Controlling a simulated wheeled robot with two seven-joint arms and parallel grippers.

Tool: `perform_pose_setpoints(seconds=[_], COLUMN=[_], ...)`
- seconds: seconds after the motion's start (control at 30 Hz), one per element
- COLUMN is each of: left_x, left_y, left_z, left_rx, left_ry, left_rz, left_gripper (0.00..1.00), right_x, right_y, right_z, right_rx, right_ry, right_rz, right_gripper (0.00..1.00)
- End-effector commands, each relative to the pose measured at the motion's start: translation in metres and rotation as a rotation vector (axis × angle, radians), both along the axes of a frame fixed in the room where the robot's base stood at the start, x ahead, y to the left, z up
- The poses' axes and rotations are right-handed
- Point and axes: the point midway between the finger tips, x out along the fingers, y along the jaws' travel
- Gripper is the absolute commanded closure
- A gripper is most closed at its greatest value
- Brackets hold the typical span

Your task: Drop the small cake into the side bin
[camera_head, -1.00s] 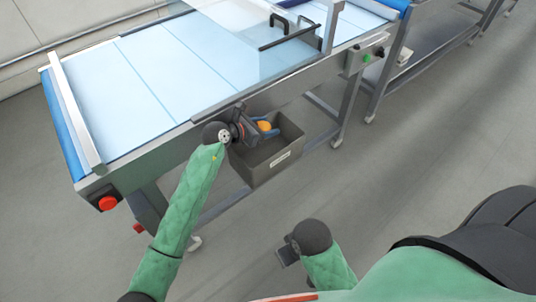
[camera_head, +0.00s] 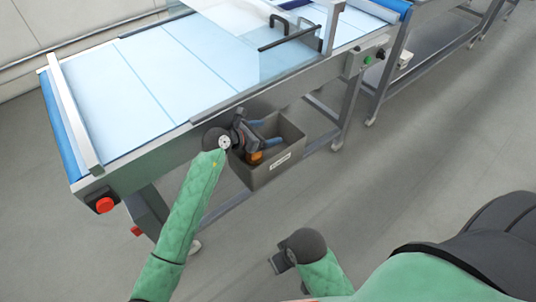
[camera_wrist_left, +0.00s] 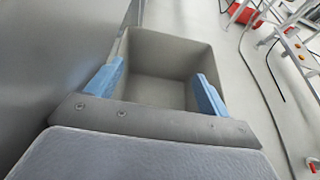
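The small cake (camera_head: 256,157) is a small orange round piece, seen inside the grey side bin (camera_head: 284,172), low near its front left wall and below my left gripper. I cannot tell whether it rests on the floor of the bin. My left gripper (camera_head: 267,132) is over the bin with its blue fingers spread and nothing between them. In the left wrist view the fingers (camera_wrist_left: 160,76) are wide apart above the bin (camera_wrist_left: 178,44). The bin floor that shows there is bare, and the cake is not visible. My right gripper (camera_head: 278,262) is low, away from the bin; its fingers are unclear.
The conveyor (camera_head: 165,80) with a pale belt runs behind the bin, with a clear guard and black handles (camera_head: 290,32) on it. A red stop button (camera_head: 105,205) is at its near left corner.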

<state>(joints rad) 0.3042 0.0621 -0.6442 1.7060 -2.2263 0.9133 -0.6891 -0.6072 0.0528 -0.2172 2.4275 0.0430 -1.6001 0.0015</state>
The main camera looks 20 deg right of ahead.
Motion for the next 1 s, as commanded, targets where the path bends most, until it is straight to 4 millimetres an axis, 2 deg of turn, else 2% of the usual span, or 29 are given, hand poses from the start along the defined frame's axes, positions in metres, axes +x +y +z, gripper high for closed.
perform_pose_setpoints(seconds=[0.23,0.47,1.0], left_x=[0.0,0.001,-0.069], left_y=[0.0,0.0,-0.062], left_z=[0.006,0.042,0.095], left_rx=[0.0,0.0,-0.002], left_ry=[-0.002,-0.005,-0.002], left_rz=[-0.001,-0.001,-0.003], left_gripper=[0.19,0.19,0.19], right_x=[0.001,0.007,0.015], right_y=[0.001,0.01,0.032], right_z=[-0.002,-0.015,-0.041], right_rx=[0.003,0.026,0.075], right_ry=[-0.004,-0.035,-0.089], right_rz=[0.0,0.006,0.03], right_gripper=[0.64,0.64,0.64])
